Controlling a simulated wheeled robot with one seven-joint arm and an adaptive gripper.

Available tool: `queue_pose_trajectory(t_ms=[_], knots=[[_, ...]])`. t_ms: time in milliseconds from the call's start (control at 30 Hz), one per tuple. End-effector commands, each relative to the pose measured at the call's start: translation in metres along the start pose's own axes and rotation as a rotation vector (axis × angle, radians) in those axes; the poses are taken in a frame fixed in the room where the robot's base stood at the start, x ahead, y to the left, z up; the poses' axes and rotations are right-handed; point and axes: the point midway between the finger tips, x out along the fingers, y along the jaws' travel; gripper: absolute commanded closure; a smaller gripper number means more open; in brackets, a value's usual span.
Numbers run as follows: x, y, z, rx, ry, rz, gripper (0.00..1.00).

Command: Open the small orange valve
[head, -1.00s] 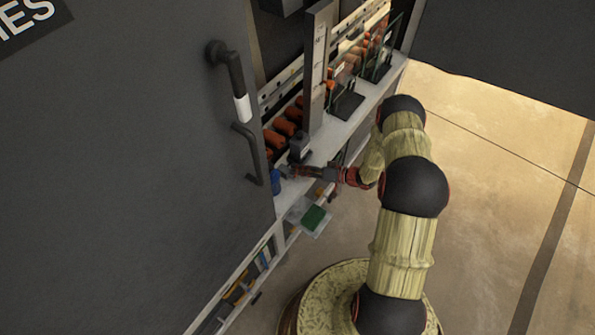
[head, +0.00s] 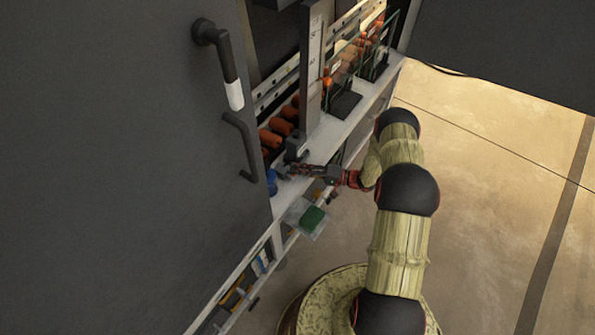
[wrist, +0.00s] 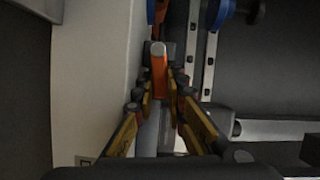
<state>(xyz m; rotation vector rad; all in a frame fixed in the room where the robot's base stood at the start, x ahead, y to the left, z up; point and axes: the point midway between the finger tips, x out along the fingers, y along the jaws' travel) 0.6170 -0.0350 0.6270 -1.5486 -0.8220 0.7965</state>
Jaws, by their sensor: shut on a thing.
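The small orange valve (wrist: 160,72) shows in the wrist view as a narrow orange handle with a pale rounded end. It lies between the fingertips of my gripper (wrist: 163,80), which is shut on it. In the head view my gripper (head: 303,170) reaches left over the white ledge, beside a blue part. The valve cannot be made out there, and its body is mostly hidden in the wrist view.
A large dark door (head: 120,150) with black handles fills the left. A blue part (head: 271,182) is close to my gripper. Orange cylinders (head: 279,129) line the rack behind the ledge (head: 345,128). A green item (head: 312,217) lies below. Floor at right is clear.

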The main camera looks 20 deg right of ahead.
Motion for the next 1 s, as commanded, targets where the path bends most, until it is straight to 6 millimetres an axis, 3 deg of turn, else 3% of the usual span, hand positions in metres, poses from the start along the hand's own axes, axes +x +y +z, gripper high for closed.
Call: queue_pose_trajectory(t_ms=[433,467,700,800,1000], knots=[[-0.0005,0.0009,-0.0020,0.007,0.004,-0.001,1.00],[-0.0005,0.0009,-0.0020,0.007,0.004,-0.001,0.87],[-0.0004,0.0010,-0.0018,0.007,0.003,-0.001,0.73],[-0.0003,0.0015,-0.0014,0.007,0.003,0.000,0.68],[-0.0004,0.0025,-0.0007,0.009,0.003,0.001,0.68]])
